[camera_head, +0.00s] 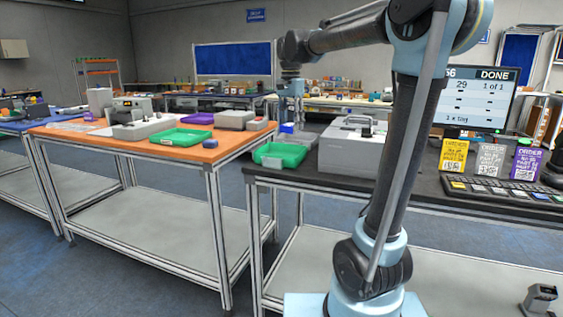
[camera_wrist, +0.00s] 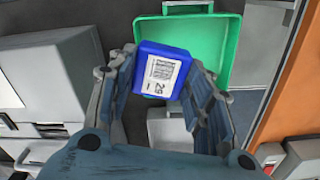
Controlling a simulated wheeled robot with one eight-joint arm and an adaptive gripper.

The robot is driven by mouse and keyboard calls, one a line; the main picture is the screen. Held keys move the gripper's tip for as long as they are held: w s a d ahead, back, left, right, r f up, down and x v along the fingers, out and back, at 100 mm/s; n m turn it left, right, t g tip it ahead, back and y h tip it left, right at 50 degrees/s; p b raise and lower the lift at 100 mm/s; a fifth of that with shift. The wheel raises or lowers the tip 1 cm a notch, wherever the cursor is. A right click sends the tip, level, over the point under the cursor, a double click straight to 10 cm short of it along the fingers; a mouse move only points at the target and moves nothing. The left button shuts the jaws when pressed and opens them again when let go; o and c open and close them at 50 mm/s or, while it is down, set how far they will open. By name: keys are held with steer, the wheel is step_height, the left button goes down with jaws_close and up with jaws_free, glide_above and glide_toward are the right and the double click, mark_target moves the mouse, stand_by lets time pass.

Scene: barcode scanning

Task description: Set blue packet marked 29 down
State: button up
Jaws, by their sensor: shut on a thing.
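The blue packet marked 29 (camera_wrist: 163,70) is between the fingers of my gripper (camera_wrist: 158,84), with its white barcode label facing the wrist camera. My gripper is shut on it. In the head view the packet (camera_head: 287,128) shows as a small blue block under my gripper (camera_head: 291,118), above or near the green tray (camera_head: 280,154) on the black table. In the wrist view the green tray (camera_wrist: 222,45) lies just beyond and to the right of the packet and looks empty. The packet covers part of the tray's left side. The height gap cannot be told.
A grey machine (camera_head: 347,152) stands right of the tray on the black table (camera_head: 300,184). Order cards (camera_head: 490,158) and a screen reading DONE (camera_head: 478,98) are further right. The orange table (camera_head: 130,144) at left holds another green tray (camera_head: 180,138) and several devices.

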steer(key=w+a+f+n, duration=0.2)
steer(key=w+a+n, duration=0.1)
steer(key=w, duration=0.1)
steer(key=shift+w+a+f, duration=0.1)
steer(key=shift+f, duration=2.3)
steer(key=shift+w+f, duration=0.1)
steer(key=shift+f, duration=2.3)
steer(key=o, duration=1.1)
steer(key=shift+f, duration=0.1)
steer(key=shift+o, duration=0.2)
step_height(320, 180, up, 12)
